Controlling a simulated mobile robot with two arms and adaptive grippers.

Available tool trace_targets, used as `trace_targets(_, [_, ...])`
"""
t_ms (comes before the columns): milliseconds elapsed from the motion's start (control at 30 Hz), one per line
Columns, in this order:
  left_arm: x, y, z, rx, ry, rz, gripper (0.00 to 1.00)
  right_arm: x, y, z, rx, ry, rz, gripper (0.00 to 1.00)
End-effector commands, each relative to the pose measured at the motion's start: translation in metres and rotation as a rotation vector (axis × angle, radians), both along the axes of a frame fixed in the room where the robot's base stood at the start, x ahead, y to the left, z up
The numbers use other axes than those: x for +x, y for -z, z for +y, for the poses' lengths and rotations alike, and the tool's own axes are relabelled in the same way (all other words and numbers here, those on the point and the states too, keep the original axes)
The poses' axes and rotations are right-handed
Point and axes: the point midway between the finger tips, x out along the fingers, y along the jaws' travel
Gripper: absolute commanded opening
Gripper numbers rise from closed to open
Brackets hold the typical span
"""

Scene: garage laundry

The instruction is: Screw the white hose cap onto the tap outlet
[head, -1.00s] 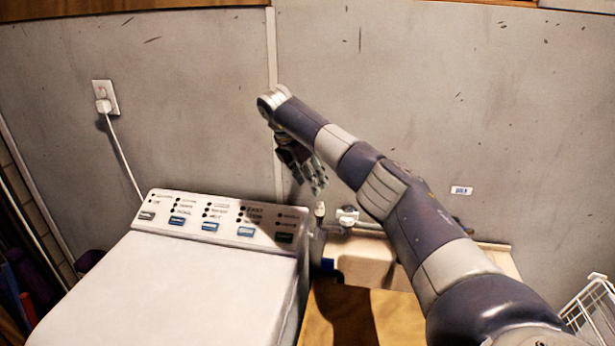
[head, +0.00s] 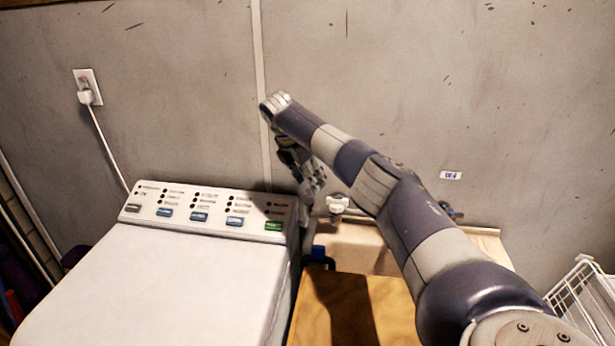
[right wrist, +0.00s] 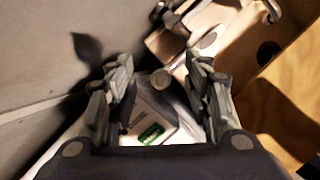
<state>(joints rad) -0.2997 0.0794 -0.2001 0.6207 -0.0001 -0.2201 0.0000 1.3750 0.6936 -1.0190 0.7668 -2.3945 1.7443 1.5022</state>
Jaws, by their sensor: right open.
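My right gripper (head: 310,190) reaches down behind the right end of the washing machine's control panel. It is open in the right wrist view (right wrist: 160,72). A round, pale end that looks like the white hose cap (right wrist: 161,80) shows between its spread fingertips. I cannot tell whether the fingers touch it. In the head view the gripper hides the cap. The white tap (head: 337,204) stands just right of the gripper, by the wall. I cannot make out its outlet. My left gripper is not in view.
The white washing machine (head: 160,275) fills the lower left. A pale sink or bench unit (head: 350,245) stands right of it, with a blue item (head: 318,252) at its near left corner. A plugged socket (head: 88,88) is on the wall. A white wire rack (head: 585,300) stands at right.

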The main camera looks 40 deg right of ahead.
Motion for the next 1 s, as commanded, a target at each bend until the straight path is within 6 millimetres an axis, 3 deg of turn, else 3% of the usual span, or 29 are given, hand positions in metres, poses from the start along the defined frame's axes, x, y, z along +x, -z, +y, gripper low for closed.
trace_targets(67, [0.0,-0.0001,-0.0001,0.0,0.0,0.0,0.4,0.0,-0.0001,-0.0001,0.0,0.0,0.0,0.46])
trace_targets(167, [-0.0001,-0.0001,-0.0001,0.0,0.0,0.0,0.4,0.0,-0.0003,0.0,0.0,0.0,0.0,0.6])
trace_targets(533, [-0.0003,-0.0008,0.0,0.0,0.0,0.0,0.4,-0.0003,-0.0006,-0.0005,-0.001,-0.03,0.0,0.6])
trace_targets(833, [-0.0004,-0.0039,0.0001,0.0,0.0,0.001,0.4,-0.0015,-0.0004,-0.0014,-0.002,-0.403,0.0,0.6])
trace_targets(1000, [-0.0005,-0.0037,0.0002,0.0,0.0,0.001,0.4,-0.0004,-0.0005,-0.0003,0.0,-0.507,0.0,0.6])
